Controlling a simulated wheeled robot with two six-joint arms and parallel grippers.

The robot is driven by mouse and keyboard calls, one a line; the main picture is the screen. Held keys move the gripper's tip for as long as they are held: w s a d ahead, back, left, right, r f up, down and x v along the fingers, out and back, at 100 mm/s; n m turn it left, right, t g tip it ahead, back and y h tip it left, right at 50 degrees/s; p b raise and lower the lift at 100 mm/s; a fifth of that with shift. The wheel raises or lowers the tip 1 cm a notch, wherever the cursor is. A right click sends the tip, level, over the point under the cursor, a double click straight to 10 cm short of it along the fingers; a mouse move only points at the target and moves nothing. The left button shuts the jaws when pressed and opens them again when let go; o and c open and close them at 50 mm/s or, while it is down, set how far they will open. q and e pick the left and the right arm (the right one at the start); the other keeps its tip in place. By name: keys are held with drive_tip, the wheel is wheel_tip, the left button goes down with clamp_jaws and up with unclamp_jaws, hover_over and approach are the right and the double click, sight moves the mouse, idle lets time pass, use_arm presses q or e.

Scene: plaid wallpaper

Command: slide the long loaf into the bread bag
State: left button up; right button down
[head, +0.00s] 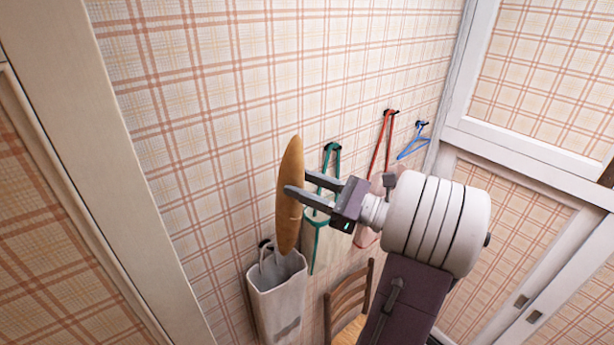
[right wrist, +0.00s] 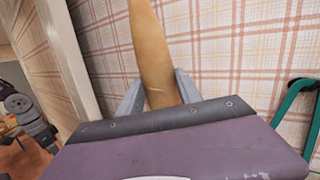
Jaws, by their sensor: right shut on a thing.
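The long loaf (head: 290,170) is brown and pointed, and stands nearly upright in the head view. My right gripper (head: 294,193) is shut on the long loaf around its middle. The loaf also shows between the fingers in the right wrist view (right wrist: 157,55). The bread bag (head: 278,296) is a pale cloth bag hanging on the wall from a dark hook. Its open top is just below the loaf's lower end in the head view; whether the loaf's tip is above or in front of the opening, I cannot tell.
A bag with green trim (head: 332,160), a bag with red handles (head: 386,130) and a blue hanger (head: 413,140) hang from hooks further right. A wooden chair (head: 350,300) stands below. White frame posts (head: 110,160) border the plaid wall.

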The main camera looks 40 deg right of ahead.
wheel_tip(320, 180, down, 2)
drive_tip(key=s+d, duration=0.1)
drive_tip(key=s, duration=0.1)
drive_tip(key=b, duration=0.6)
hover_over(298, 228)
drive_tip(key=v, duration=0.2)
drive_tip(key=f, duration=0.6)
drive_tip(key=shift+s+f, duration=0.25)
drive_tip(key=shift+s, duration=0.05)
drive_tip(key=f+b, duration=0.2)
drive_tip(key=w+f+b, duration=0.1)
drive_tip(key=f+b, duration=0.1)
drive_tip(key=f, duration=0.1)
drive_tip(key=shift+w+a+f+b, duration=0.15)
drive_tip(key=shift+f+b, duration=0.1)
drive_tip(key=shift+b, duration=0.15)
use_arm(q)
wheel_tip(298, 228, down, 16)
drive_tip(key=s+b, duration=0.1)
drive_tip(key=b, duration=0.4)
drive_tip(key=shift+d+b, duration=0.35)
drive_tip(key=shift+b, duration=0.05)
use_arm(e)
wheel_tip(298, 228, down, 8)
drive_tip(key=w, duration=0.1)
drive_tip(key=shift+w, duration=0.25)
use_arm(q)
drive_tip(key=shift+s+f, duration=0.1)
use_arm(e)
drive_tip(key=shift+r, duration=0.15)
